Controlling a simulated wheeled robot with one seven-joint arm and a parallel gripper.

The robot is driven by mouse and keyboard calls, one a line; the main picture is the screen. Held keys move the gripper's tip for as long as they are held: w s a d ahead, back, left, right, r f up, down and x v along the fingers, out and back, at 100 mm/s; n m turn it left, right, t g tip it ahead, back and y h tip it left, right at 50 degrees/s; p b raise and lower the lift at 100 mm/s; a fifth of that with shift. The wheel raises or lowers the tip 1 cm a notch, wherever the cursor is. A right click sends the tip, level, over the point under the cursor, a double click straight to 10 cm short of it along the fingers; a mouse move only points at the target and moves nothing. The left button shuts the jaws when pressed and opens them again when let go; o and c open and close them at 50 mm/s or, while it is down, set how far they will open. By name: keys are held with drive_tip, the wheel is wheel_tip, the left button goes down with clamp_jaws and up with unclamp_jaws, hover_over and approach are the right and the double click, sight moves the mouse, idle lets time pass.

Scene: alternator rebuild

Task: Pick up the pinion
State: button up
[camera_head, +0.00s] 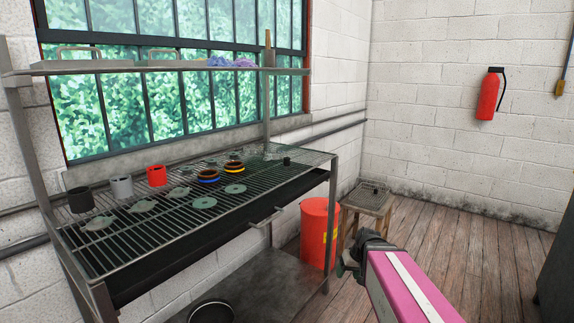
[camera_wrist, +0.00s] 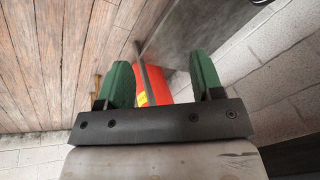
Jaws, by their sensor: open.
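I cannot pick out the pinion for certain. A small dark cylinder (camera_head: 287,161) stands alone at the right end of the slatted bench top and may be it. My gripper (camera_head: 350,262) is out to the right of the bench, lower than its top and well apart from that cylinder. In the wrist view my gripper (camera_wrist: 162,75) has its two green fingers spread, with nothing between them; the floor and a red bin lie beyond.
The slatted bench (camera_head: 120,256) holds black, grey and red cups (camera_head: 156,176), flat discs (camera_head: 203,202) and dark rings (camera_head: 208,176). A shelf (camera_head: 130,66) runs above. A red bin (camera_head: 316,235) and a stool (camera_head: 367,200) stand right of it.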

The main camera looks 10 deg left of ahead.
drive_tip(key=w+a+r+n+t+y, duration=0.2)
drive_tip(key=w+a+r+y, duration=0.1)
drive_tip(key=w+a+r, duration=0.35)
drive_tip(key=n+t+y, duration=0.5)
drive_tip(key=n+y, duration=0.2)
drive_tip(key=y, duration=0.2)
approach(287, 169)
wheel_tip(287, 169, up, 3)
drive_tip(key=x, duration=0.7)
drive_tip(key=w+r+x, duration=0.1)
drive_tip(key=x, duration=0.2)
drive_tip(key=shift+w+a, duration=0.1)
drive_tip(key=shift+w, duration=0.05)
clamp_jaws()
